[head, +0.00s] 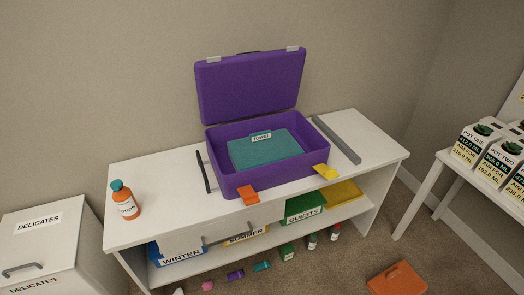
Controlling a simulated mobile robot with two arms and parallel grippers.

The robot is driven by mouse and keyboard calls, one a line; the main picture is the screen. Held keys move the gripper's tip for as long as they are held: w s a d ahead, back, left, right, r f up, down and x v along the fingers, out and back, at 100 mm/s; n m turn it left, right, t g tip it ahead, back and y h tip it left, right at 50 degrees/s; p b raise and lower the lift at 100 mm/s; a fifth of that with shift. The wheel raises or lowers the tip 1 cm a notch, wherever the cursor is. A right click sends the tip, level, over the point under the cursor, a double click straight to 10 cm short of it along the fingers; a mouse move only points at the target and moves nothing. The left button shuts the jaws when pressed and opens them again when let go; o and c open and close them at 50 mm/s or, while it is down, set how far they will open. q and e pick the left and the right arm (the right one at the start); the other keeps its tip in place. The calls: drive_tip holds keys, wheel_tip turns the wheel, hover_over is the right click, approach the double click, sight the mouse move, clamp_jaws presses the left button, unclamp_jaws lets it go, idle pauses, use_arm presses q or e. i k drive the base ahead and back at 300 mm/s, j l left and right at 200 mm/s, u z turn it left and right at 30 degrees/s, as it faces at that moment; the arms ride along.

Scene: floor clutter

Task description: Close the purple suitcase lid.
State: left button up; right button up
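The purple suitcase stands open on the white bench, its base (225,185) facing me. Its purple lid (250,85) stands raised at the back edge, tilted slightly back toward the wall, with two light latches on its top edge. A teal folded item (265,150) with a white label lies inside the base. An orange tab (249,195) and a yellow tab (326,171) sit at the front rim and overhang it. Neither of my grippers shows in the head view.
The white bench (150,225) carries an orange bottle (124,202) at left, a dark bar (202,172) and a grey bar (336,139) beside the suitcase. Labelled bins fill the shelf below. Small bottles and an orange case (397,280) lie on the floor. A white table (445,170) stands at right.

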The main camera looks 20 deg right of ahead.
sight(242, 85)
drive_tip(key=i+j+u, duration=0.2)
drive_tip(key=i, duration=0.35)
drive_tip(key=i+j+u, duration=0.15)
drive_tip(key=i, duration=0.4)
drive_tip(key=j, duration=0.05)
